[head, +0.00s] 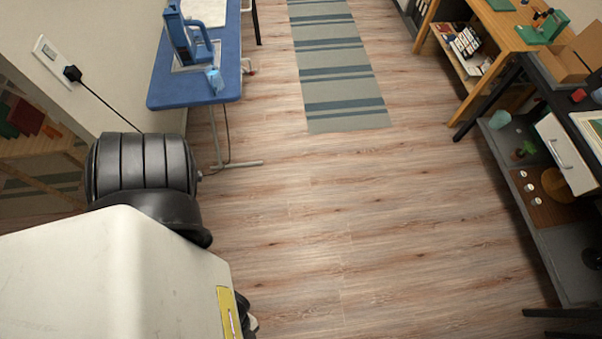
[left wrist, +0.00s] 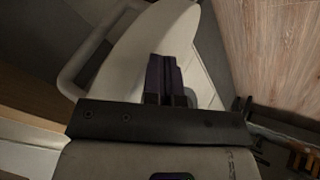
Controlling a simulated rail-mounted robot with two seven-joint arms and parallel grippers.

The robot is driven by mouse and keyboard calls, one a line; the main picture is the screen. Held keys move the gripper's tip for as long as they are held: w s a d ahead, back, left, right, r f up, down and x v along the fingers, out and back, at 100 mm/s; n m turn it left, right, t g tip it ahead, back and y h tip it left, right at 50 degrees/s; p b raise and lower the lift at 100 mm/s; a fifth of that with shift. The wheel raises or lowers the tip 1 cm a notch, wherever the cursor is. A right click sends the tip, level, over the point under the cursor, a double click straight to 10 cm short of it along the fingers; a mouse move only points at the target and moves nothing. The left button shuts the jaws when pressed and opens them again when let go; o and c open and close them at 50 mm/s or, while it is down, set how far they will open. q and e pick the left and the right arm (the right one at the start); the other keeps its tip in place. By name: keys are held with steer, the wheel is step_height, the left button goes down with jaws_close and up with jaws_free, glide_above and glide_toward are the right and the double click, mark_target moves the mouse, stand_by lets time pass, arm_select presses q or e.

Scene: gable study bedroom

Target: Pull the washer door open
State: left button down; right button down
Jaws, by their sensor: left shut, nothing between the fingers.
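My left gripper (left wrist: 165,62) shows in the left wrist view with its two dark fingers together and nothing between them. Behind the fingertips is a large pale panel with a rounded edge (left wrist: 135,50); a pale curved bar (left wrist: 72,75) loops beside it on the left. I cannot tell whether these belong to the washer or its door, or whether the fingers touch the panel. In the head view no washer door can be made out. The left gripper's fingers cannot be made out there, and my right gripper is in neither view.
A blue table (head: 225,78) stands at the upper left of the head view, with a striped rug (head: 335,75) on the wooden floor. A wooden desk (head: 500,30) and a dark shelf unit (head: 515,165) line the right. The middle floor (head: 330,220) is clear.

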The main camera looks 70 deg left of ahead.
arm_select(q)
steer(key=shift+s+d, duration=0.2)
steer(key=shift+s, duration=0.05)
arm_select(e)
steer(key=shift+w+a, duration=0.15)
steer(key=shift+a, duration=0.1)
